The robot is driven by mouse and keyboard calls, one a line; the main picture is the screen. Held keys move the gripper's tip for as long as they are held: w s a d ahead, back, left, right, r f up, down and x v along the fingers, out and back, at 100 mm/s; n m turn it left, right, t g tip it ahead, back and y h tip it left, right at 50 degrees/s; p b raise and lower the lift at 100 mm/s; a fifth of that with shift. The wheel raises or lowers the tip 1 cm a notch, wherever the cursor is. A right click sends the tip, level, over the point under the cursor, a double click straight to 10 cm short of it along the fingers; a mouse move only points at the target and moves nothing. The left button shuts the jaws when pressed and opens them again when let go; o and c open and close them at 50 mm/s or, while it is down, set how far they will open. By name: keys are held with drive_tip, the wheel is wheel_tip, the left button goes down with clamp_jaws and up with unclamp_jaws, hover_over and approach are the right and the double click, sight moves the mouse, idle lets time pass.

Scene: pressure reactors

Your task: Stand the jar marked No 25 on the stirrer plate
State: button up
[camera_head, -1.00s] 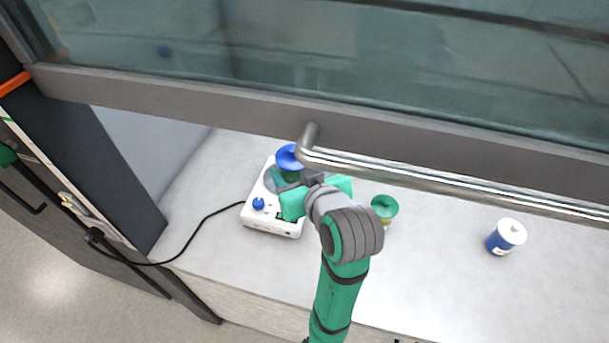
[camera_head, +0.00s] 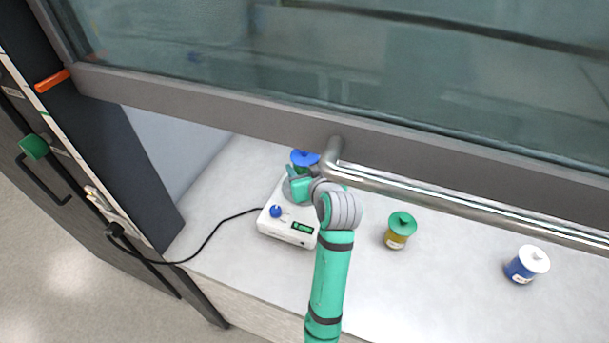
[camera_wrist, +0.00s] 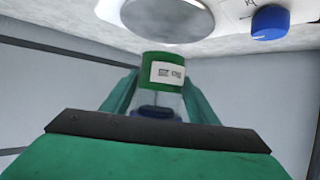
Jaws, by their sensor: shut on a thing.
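My gripper (camera_head: 299,180) is shut on a jar with a blue lid (camera_head: 305,157), at the back of the stirrer plate. In the wrist view, the green fingers (camera_wrist: 156,98) stand on both sides of this jar (camera_wrist: 151,75). It has a green band and a white label, too small to read surely. The stirrer plate (camera_head: 275,229) is a white box with a blue knob and a small display. Its round grey top (camera_wrist: 168,16) shows near the jar's green end in the wrist view. I cannot tell whether the jar touches it.
A green-lidded jar with yellowish contents (camera_head: 397,238) stands right of the plate. A blue jar with a white lid (camera_head: 525,266) stands farther right. A raised glass sash with a metal handle bar (camera_head: 440,195) crosses above the bench. A black cable (camera_head: 212,232) runs left.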

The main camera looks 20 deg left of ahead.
drive_tip(key=shift+w+a+f, duration=0.1)
drive_tip(key=shift+w+f, duration=0.05)
drive_tip(key=shift+f, duration=0.8)
drive_tip(key=shift+w+a+f, duration=0.1)
drive_tip(key=shift+w+f, duration=0.05)
drive_tip(key=shift+f, duration=0.75)
drive_tip(key=o, duration=1.3)
drive_tip(key=shift+f, duration=0.2)
drive_tip(key=shift+r, duration=0.15)
drive_tip(key=shift+s+d+r, duration=0.15)
drive_tip(key=shift+s+d, duration=0.05)
drive_tip(key=v, duration=1.1)
drive_tip(key=shift+s+d+r, duration=0.1)
drive_tip(key=shift+s, duration=0.1)
